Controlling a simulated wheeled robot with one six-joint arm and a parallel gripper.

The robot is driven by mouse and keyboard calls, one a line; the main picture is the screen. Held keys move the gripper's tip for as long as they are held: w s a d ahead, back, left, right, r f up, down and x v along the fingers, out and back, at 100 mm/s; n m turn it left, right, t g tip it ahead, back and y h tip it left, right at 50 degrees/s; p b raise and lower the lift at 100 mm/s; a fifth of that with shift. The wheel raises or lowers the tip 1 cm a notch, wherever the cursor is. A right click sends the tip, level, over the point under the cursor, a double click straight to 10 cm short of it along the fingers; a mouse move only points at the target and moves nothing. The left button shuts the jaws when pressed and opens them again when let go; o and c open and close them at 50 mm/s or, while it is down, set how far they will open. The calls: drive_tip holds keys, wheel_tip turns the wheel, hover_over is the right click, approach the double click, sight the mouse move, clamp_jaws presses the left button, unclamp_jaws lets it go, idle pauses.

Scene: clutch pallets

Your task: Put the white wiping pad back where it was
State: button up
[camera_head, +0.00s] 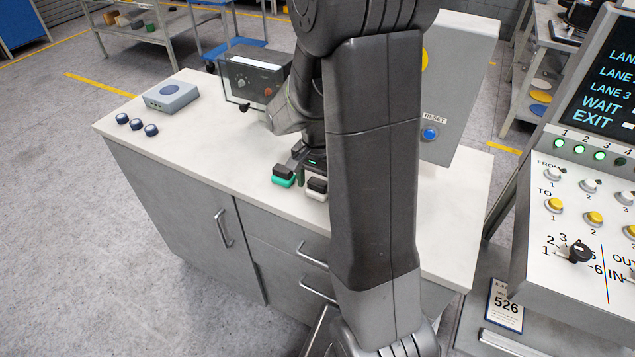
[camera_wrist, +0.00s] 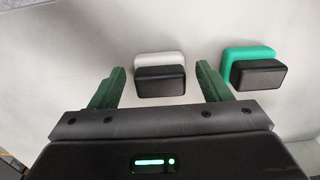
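The white wiping pad (camera_head: 316,196) has a black block on top and lies on the light worktop near its front edge. In the wrist view the white pad (camera_wrist: 161,59) shows behind its black block (camera_wrist: 161,80). My gripper (camera_wrist: 160,68) is open, with one green finger on each side of the pad and a visible gap on both sides. Whether the fingers are down at the pad's height I cannot tell. In the head view my gripper (camera_head: 301,176) is just behind the pads, partly hidden by my arm.
A green pad (camera_head: 282,182) with a black block, also in the wrist view (camera_wrist: 236,57), lies beside the white one. A control box (camera_head: 253,75), a grey-blue box (camera_head: 171,95) and several dark knobs (camera_head: 136,124) are on the worktop. A panel with a blue button (camera_head: 429,134) stands right.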

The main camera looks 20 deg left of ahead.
sight(318, 182)
wheel_tip(318, 182, up, 12)
idle(0.6)
